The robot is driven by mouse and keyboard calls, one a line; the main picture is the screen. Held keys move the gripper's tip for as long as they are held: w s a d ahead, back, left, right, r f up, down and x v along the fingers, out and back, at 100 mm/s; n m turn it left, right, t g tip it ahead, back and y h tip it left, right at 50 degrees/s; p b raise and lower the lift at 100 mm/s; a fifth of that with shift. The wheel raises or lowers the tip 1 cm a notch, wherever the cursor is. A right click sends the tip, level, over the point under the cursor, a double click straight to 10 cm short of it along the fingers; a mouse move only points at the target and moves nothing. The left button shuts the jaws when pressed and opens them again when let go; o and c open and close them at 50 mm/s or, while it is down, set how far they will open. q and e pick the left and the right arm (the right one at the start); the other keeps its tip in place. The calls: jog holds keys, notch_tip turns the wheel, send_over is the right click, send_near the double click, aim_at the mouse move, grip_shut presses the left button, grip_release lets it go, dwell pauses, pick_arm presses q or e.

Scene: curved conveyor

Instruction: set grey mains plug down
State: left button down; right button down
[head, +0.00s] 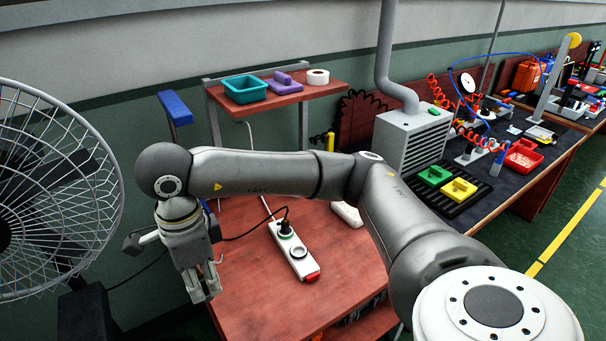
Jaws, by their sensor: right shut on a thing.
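My right gripper (203,290) hangs fingers-down over the left edge of the red-brown workbench (253,302). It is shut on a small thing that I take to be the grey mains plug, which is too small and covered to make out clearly. The white power strip (292,244) lies on the bench to the right of the gripper, apart from it. A dark plug (285,229) with a black cord sits in its far end, a round socket shows in its middle, and a red switch (313,277) at its near end. My left gripper is not in view.
A large wire-cage fan (62,130) stands close at the left. A shelf (290,94) with a teal tray (245,89) is behind. A white thing (347,213) lies partly hidden behind my arm. The bench front is clear.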

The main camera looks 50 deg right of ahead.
jog(key=s+d+f+m+b, duration=0.1)
jog(key=d+f+m+b, duration=0.4)
jog(key=d+m, duration=0.9)
jog(key=s+d+f+m+b, duration=0.1)
jog(key=d+f+m+b, duration=0.2)
jog(key=d+f+m, duration=1.05)
jog(key=w+a+f+m+p, duration=0.1)
jog(key=w+a, duration=0.2)
jog(key=w+a+f+m+p, duration=0.1)
jog(key=w+a+m, duration=0.1)
jog(key=w+a, duration=0.1)
jog(key=w+a+f+m+p, duration=0.1)
jog(key=w+a+m, duration=0.1)
jog(key=w+a, duration=0.2)
jog(key=shift+w+a, duration=0.1)
jog(key=shift+a, duration=0.6)
jog(key=shift+w+a+f, duration=0.25)
jog(key=shift+a+f, duration=0.05)
jog(key=shift+f, duration=0.15)
notch_tip(320, 180, down, 3)
jog(key=shift+w+f+p, duration=0.1)
jog(key=shift+w+p, duration=0.05)
jog(key=shift+p, duration=0.3)
jog(key=shift+f, duration=0.15)
